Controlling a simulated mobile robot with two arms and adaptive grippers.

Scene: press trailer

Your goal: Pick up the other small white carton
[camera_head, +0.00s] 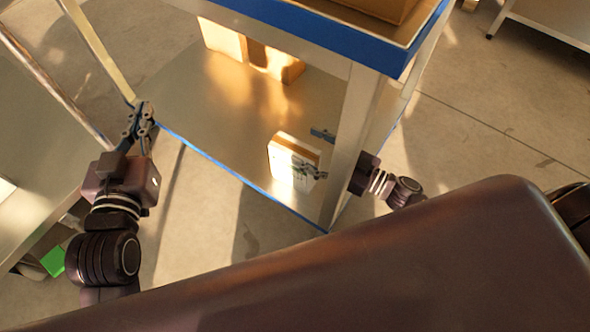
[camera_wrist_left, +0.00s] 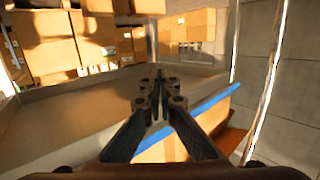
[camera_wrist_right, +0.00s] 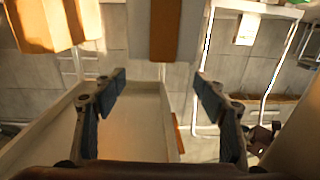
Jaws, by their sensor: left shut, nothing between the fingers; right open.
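A small white carton (camera_head: 281,163) with a tan top stands on the lower metal deck near its blue front edge in the head view. My right gripper (camera_head: 316,152) reaches in past the corner post and is open at the carton's right side. One finger overlaps the carton's face in the picture; I cannot tell if it touches. In the right wrist view, the open fingers (camera_wrist_right: 160,82) have a pale surface with a brown strip (camera_wrist_right: 165,30) beyond them, probably this carton. My left gripper (camera_head: 143,112) is shut and empty by the deck's left corner; it also shows in the left wrist view (camera_wrist_left: 156,75).
Larger tan cartons (camera_head: 222,38) stand further back on the deck. A metal corner post (camera_head: 350,135) rises beside my right gripper to a blue-edged upper shelf (camera_head: 310,28). The left wrist view shows stacked brown boxes (camera_wrist_left: 95,40). The deck's middle is clear.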

